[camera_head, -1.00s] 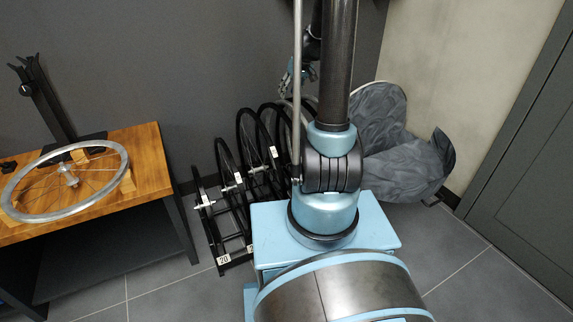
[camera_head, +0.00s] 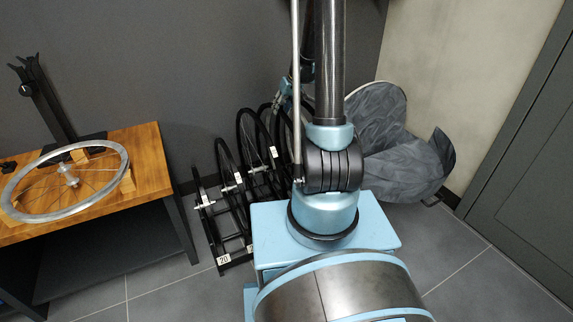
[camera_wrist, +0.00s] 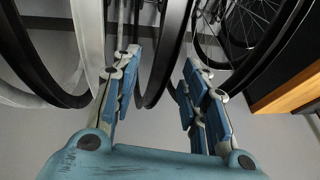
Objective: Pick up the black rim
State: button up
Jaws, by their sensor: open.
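Several black rims stand upright in a row in the floor rack in the head view, one of them a black rim (camera_head: 225,165) near the left end. My gripper (camera_head: 283,92) is above the far end of the row, partly hidden by my arm. In the wrist view my gripper (camera_wrist: 160,64) is open, its blue fingers spread apart. The curve of a black rim (camera_wrist: 167,72) shows in the gap between the fingers. I cannot tell whether the fingers touch it.
A pale rim (camera_wrist: 88,40) is close by the left finger, and another dark rim (camera_wrist: 268,52) is close to the right. A wooden bench (camera_head: 150,150) with a silver wheel (camera_head: 115,155) stands left. A grey covered object (camera_head: 405,165) stands right of the rack. The wall is behind.

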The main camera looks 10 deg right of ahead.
aim_at(279, 113)
jog(key=shift+x, duration=2.2)
jog(key=shift+w+d, duration=0.15)
jog(key=shift+c, duration=0.5)
grip_shut()
